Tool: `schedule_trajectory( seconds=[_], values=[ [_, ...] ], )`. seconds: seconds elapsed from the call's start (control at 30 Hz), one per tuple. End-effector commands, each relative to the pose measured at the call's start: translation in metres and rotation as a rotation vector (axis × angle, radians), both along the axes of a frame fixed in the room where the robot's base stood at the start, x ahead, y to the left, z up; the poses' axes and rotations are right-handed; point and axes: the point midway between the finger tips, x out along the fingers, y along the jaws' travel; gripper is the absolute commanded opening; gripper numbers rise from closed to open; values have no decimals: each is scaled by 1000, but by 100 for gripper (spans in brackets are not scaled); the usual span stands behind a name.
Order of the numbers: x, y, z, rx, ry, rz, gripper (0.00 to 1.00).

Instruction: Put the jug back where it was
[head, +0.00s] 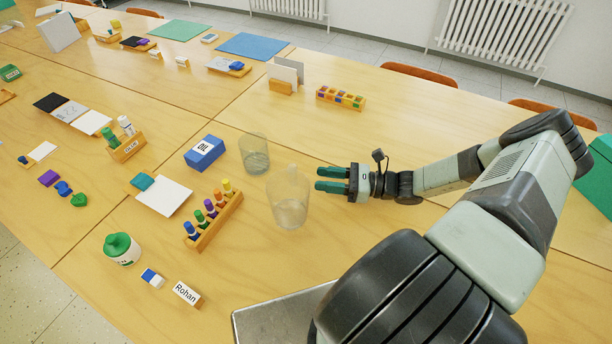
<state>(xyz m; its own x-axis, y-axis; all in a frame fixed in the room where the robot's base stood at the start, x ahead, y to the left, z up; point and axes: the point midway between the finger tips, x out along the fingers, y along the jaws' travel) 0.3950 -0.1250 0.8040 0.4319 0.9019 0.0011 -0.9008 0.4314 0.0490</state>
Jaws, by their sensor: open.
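I see nothing between the fingers.
A blue OIL box (204,153) lies left of the glass. A wooden rack of coloured markers (213,220) stands left of the jug. A green-lidded pot (122,249) and a Rohan name block (186,292) are nearer.

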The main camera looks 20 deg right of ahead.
Motion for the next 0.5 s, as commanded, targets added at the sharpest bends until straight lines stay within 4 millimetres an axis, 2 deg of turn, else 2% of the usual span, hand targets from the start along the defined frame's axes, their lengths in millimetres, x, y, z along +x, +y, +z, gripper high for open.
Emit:
schedule_trajectory(
  seconds=[0.1, 0.2, 0.5],
  values=[
    [-8, -18, 0, -3, -1, -1, 40],
    [-12, -25, 0, 0, -1, 0, 40],
    [-14, -29, 0, 0, 0, 1, 40]
  ],
)
